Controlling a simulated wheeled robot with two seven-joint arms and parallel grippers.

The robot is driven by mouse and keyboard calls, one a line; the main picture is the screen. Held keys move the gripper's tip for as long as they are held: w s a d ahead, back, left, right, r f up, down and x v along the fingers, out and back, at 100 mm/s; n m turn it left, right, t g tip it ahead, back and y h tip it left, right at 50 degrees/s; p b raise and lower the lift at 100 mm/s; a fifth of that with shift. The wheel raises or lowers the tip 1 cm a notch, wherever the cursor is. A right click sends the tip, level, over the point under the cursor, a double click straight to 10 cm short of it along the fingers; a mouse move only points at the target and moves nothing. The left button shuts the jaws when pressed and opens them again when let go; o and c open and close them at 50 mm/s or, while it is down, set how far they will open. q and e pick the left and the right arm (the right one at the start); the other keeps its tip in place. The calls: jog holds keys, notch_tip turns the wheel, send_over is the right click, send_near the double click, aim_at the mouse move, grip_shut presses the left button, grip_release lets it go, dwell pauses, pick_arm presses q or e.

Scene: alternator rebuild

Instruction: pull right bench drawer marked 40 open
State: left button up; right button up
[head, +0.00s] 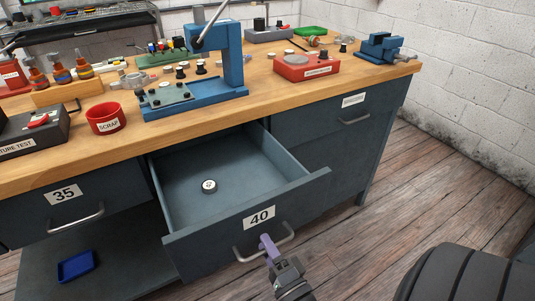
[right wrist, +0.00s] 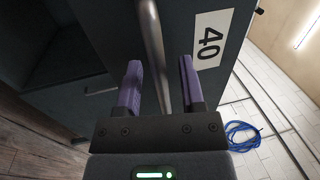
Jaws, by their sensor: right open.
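The drawer marked 40 (head: 186,240) stands well open in the head view, pulled out from the right part of the bench. My right gripper (head: 266,244) is at the handle. In the right wrist view, the purple fingers of the right gripper (right wrist: 160,88) are apart, with the handle bar (right wrist: 152,45) running between them; they do not appear clamped on it. My left gripper is out of view.
The drawer marked 35 (head: 25,215) is shut at the left, above a shelf with a blue tray (head: 76,266). A red scrap cup (head: 105,118) and blue press (head: 232,75) stand on the bench top. The wooden floor (head: 440,180) to the right is clear.

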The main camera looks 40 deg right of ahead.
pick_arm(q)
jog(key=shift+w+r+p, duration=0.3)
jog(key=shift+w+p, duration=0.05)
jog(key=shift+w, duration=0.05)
pick_arm(e)
jog(key=v, duration=1)
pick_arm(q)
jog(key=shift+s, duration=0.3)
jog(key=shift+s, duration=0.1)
pick_arm(e)
jog(key=shift+a, duration=0.1)
